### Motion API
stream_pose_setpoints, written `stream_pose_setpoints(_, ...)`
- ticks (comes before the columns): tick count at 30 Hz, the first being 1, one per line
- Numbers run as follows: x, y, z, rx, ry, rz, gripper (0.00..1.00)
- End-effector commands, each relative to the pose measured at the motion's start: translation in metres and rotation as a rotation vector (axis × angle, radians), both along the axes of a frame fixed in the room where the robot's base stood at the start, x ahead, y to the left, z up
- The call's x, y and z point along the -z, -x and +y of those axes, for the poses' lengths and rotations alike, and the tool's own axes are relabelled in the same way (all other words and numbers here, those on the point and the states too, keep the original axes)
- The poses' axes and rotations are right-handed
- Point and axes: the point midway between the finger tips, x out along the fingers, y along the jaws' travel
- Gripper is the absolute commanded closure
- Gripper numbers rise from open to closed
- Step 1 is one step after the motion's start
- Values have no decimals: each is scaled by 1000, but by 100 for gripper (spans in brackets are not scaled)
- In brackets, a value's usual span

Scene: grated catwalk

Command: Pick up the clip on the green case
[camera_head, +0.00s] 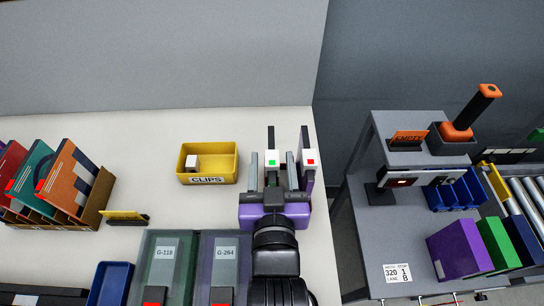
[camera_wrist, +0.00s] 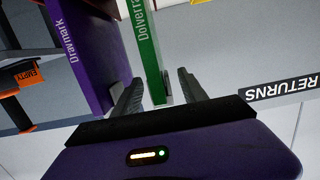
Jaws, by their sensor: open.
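The green case (camera_wrist: 145,45), lettered "Dolverra…", is edge-on in the wrist view. A purple case (camera_wrist: 84,55), lettered "Draymark", stands to its left. In the head view a white clip with a green square (camera_head: 271,158) sits on one upright dark case, and a white clip with a red square (camera_head: 309,161) on the one to its right. My gripper (camera_head: 272,167) is open, its fingers left and right of the green-marked clip. In the wrist view my gripper (camera_wrist: 159,79) has the green case's edge between its fingers. Whether the fingers touch the clip is unclear.
A yellow CLIPS tray (camera_head: 207,179) holds a white block. Folders (camera_head: 60,178) stand in a rack at the left. Bins G-118 (camera_head: 166,250) and G-264 (camera_head: 225,250) lie in front. A grey side table (camera_head: 385,240) is at the right. White table between rack and tray is mostly clear.

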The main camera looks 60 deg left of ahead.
Motion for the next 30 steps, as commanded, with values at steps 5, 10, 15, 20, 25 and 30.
stream_pose_setpoints(5,3,-10,21,0,0,-1,50)
stream_pose_setpoints(10,5,-13,27,1,1,-1,50)
stream_pose_setpoints(15,6,-13,27,1,0,-1,50)
stream_pose_setpoints(20,5,-13,27,1,-1,-1,81)
stream_pose_setpoints(25,5,-13,27,1,-1,-1,100)
stream_pose_setpoints(30,5,-13,27,1,-1,-1,100)
